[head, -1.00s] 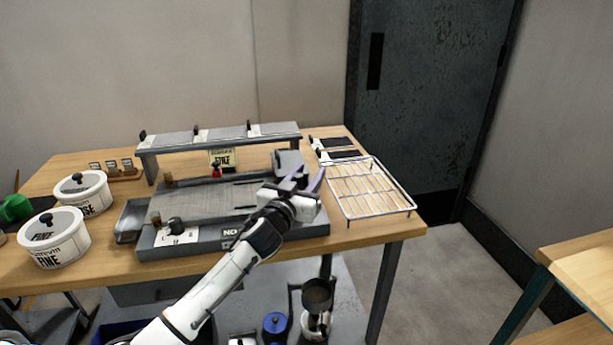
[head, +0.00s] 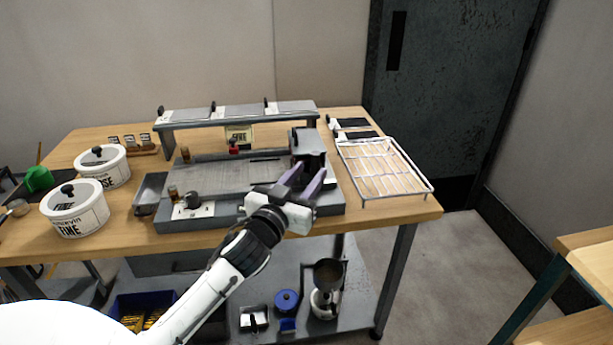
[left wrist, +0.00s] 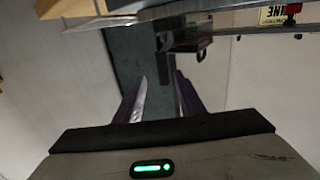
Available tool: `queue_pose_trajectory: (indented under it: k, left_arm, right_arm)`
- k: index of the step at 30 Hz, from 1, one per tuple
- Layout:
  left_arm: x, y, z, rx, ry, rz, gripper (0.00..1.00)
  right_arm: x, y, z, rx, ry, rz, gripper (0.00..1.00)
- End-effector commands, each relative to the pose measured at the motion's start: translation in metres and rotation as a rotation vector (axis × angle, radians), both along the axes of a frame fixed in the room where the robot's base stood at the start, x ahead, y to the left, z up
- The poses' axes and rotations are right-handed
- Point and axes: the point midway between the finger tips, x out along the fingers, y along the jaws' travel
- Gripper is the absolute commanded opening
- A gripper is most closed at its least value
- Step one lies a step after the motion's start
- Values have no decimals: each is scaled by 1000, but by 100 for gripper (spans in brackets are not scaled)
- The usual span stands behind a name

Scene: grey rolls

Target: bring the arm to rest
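My left arm comes in from the lower left in the head view. Its gripper (head: 305,182) is over the front right part of the grey machine (head: 190,225) on the wooden table. Its two purple-lined fingers point up and away, with a gap between them and nothing held. In the left wrist view the fingers (left wrist: 160,98) also stand apart with no object between them. A dark grey block (head: 308,142) on the machine's right end is just beyond the fingertips; I cannot tell if they touch. My right gripper is not in view.
A wire rack (head: 385,168) lies right of the machine. Two white tubs (head: 77,210) stand at the left. A long raised shelf (head: 240,112) spans the back. A lower shelf (head: 355,310) holds a blue jar (head: 287,301).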

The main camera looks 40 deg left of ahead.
Motion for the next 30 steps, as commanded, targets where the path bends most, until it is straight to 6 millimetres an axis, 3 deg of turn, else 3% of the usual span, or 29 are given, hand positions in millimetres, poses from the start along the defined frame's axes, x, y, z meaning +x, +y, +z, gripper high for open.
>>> queue_pose_trajectory:
  k: [16, 19, 23, 25, 30]
  left_arm:
    - [-1, 0, 0, 1, 0, 0, 36]
    - [-4, -5, -12, 1, 25, -8, 36]
    - [-21, -25, -63, 0, 132, -47, 36]
    - [-40, -44, -104, -3, 221, -83, 36]
    - [-107, -99, -203, -14, 451, -195, 36]
  right_arm:
    - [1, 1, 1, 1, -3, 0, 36]
    - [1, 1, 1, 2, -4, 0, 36]
    - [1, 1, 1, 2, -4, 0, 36]
    - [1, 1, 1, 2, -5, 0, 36]
    - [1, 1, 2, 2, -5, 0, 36]
